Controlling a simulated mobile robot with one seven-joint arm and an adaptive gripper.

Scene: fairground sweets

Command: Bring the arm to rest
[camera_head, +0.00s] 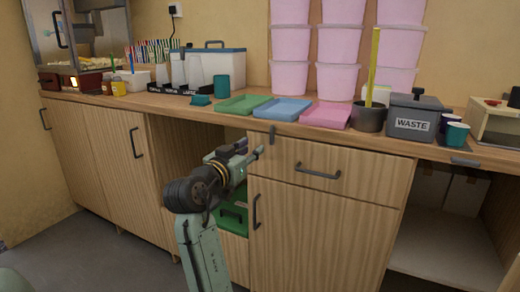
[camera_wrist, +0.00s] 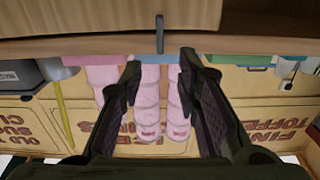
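My gripper (camera_head: 256,151) is in front of the counter, just below its front edge and beside the upper left corner of the drawer front. In the wrist view my gripper (camera_wrist: 160,68) shows two dark fingers spread apart, with nothing held between them. My arm is bent, and its forearm reaches up in front of the open bay under the counter. The wrist view appears upside down.
A dark hook (camera_head: 271,135) hangs at the counter edge near my gripper; it also shows in the wrist view (camera_wrist: 160,34). Green (camera_head: 243,104), blue (camera_head: 283,109) and pink (camera_head: 326,115) trays lie above. A green crate (camera_head: 233,217) sits in the bay.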

